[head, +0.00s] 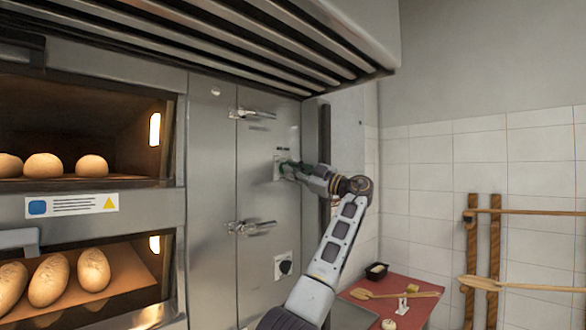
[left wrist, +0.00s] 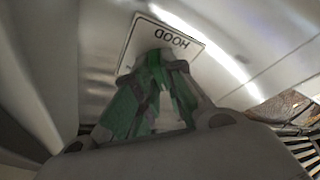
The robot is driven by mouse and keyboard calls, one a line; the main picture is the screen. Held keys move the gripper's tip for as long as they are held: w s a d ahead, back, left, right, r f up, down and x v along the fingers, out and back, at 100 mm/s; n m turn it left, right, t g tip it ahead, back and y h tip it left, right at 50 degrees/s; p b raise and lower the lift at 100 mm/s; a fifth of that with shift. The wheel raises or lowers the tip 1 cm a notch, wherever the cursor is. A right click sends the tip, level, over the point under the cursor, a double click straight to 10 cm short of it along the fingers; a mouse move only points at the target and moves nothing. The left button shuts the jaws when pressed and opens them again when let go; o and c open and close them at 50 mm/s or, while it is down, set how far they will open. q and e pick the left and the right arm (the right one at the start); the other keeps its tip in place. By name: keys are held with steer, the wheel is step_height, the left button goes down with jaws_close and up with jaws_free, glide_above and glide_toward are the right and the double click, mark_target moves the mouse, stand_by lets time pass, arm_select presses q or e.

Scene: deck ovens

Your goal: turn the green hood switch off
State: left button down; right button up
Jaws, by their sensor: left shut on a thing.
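The hood switch sits on a white plate (head: 278,168) on the oven's steel side panel, under the slatted hood. In the left wrist view the plate (left wrist: 181,42) reads HOOD, upside down. My left gripper (head: 289,169) is at the plate, its fingers pointing left onto it. In the left wrist view the left gripper's fingers (left wrist: 158,62) are closed together at the plate, on the green switch. The fingers hide most of the switch, so its position cannot be told. My right gripper is not in view.
Lower on the same panel is a black knob (head: 285,267). Two door latches stick out left of my gripper. The slatted hood (head: 230,40) hangs overhead. Lit ovens with bread are at left; a red-topped table (head: 400,300) and wooden peels stand at right.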

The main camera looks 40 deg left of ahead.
arm_select(q)
steer(key=shift+f+n, duration=0.1)
steer(key=shift+n, duration=0.2)
steer(key=c, duration=1.5)
jaws_free()
steer(key=v, duration=1.2)
steer(key=shift+w, duration=0.15)
steer(key=shift+d, duration=0.1)
